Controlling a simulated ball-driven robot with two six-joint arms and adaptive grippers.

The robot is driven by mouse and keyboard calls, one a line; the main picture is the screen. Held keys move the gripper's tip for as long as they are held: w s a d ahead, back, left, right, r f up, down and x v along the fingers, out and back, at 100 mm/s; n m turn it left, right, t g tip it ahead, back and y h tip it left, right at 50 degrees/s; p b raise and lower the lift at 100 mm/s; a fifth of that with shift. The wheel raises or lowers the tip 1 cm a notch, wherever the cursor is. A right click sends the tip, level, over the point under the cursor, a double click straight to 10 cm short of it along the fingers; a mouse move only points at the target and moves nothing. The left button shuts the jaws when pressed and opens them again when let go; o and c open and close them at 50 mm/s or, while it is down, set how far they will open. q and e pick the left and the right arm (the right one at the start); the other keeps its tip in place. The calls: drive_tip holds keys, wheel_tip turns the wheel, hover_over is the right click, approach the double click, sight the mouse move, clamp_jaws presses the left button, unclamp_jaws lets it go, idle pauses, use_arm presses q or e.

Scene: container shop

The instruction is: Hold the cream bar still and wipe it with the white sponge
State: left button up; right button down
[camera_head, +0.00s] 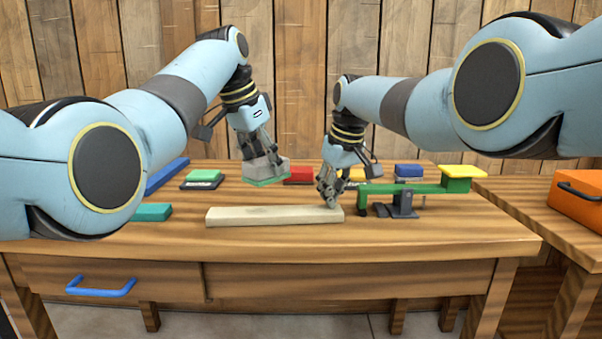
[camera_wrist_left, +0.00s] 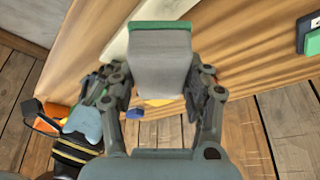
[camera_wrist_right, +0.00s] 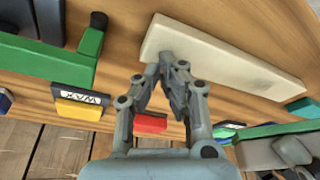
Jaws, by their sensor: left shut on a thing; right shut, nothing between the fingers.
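The cream bar (camera_head: 262,216) lies flat on the table near its front, lengthwise left to right; it also shows in the right wrist view (camera_wrist_right: 235,60). My left gripper (camera_head: 262,158) is shut on the white sponge (camera_head: 270,172), a greyish-white block with a green underside. It holds the sponge in the air, above and behind the bar. The sponge fills the middle of the left wrist view (camera_wrist_left: 160,60). My right gripper (camera_head: 330,200) is shut and empty, its fingertips at the bar's right end. Whether they press on it I cannot tell.
A green beam (camera_head: 405,188) on a dark stand, with a yellow block (camera_head: 462,171) on its right end, stands just right of the bar. A teal block (camera_head: 152,212) lies to the left. Red (camera_head: 298,175) and blue (camera_head: 408,170) blocks lie behind. An orange box (camera_head: 577,200) is far right.

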idle(0.4)
